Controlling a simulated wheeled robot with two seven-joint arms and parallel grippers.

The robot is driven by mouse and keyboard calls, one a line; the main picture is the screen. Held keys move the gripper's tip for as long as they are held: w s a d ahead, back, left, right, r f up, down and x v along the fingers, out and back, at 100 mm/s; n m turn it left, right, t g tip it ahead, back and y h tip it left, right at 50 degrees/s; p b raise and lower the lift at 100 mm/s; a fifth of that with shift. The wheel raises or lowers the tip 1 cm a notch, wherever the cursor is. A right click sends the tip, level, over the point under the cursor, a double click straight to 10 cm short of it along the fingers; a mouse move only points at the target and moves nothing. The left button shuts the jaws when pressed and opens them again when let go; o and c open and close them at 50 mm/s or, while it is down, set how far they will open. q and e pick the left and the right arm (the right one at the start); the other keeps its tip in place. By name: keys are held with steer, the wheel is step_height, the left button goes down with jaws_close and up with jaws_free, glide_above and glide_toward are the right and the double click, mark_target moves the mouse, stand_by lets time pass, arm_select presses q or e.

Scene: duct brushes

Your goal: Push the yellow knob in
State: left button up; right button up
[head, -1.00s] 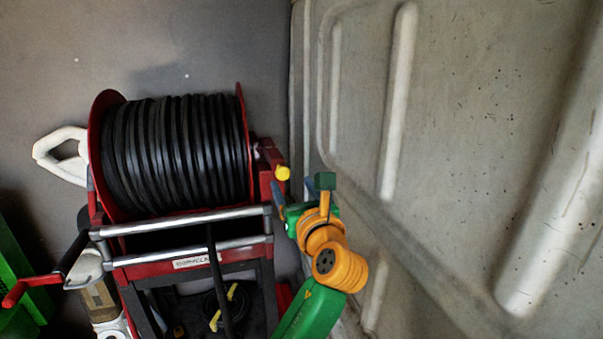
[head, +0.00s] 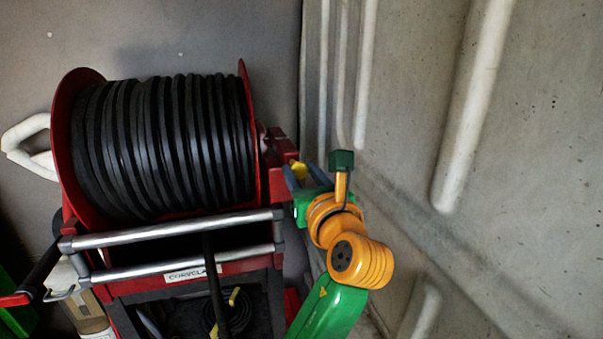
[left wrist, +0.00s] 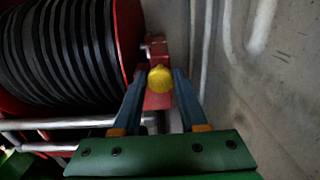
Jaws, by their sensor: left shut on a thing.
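The yellow knob (head: 299,171) sits on the red bracket at the right side of the hose reel. It also shows in the left wrist view (left wrist: 160,79) as a round yellow cap. My left gripper (head: 301,174) has its two blue fingers on either side of the knob, shut on it. In the left wrist view the fingertips (left wrist: 160,74) flank the knob. The knob's shaft and how far it stands out are hidden.
The red reel frame (head: 140,275) carries a drum of black hose (head: 165,145), with chrome bars (head: 170,228) across its front. A ribbed grey wall (head: 540,150) stands close on the right of my left arm.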

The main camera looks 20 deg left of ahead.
arm_select(q)
jaws_close()
steer(key=shift+f, duration=0.1)
stand_by(0.8)
